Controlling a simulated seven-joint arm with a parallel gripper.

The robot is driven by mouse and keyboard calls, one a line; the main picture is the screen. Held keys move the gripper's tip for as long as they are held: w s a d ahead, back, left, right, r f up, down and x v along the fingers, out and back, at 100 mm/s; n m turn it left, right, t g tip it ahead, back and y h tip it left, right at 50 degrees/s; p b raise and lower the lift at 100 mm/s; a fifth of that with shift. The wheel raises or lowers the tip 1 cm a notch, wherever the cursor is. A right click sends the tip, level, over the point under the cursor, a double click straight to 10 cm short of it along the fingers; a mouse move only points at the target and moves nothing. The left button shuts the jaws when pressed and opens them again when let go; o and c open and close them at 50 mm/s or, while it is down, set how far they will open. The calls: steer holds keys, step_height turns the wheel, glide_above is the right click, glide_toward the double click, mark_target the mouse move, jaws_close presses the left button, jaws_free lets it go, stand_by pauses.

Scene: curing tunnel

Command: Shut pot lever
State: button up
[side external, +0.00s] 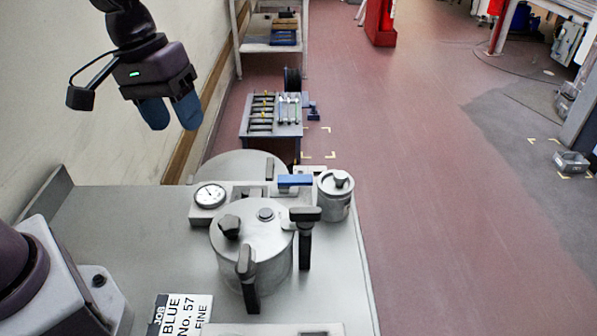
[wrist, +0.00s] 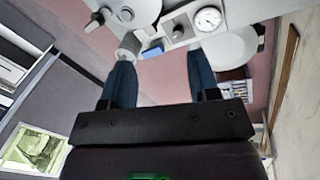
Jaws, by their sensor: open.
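A grey metal pot (side external: 262,240) with a flat lid stands on the bench, with a black knob (side external: 229,227) on the lid. One black-handled lever (side external: 247,275) hangs down the pot's front, and another (side external: 305,238) stands at its right side. I cannot tell how either is latched. A blue handle (side external: 295,182) sits on the panel behind the pot. My gripper (side external: 170,113) is open and empty, high above the bench's back left, well apart from the pot. In the wrist view my gripper (wrist: 160,58) shows two blue fingers apart; part of the pot (wrist: 135,10) shows beyond them.
A round gauge (side external: 210,196) is on the panel behind the pot, left of the blue handle. A lidded metal canister (side external: 336,202) stands to the right. A sign (side external: 180,314) lies at the bench front. The bench left of the pot is clear.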

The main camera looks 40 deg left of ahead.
steer(key=w+f+n, duration=1)
steer(key=w+n, duration=0.2)
steer(key=n+t+h, duration=0.1)
steer(key=n+t, duration=0.1)
steer(key=n, duration=0.8)
glide_toward(302, 178)
steer(key=x, duration=0.8)
steer(key=shift+f, duration=0.1)
steer(key=c, duration=0.9)
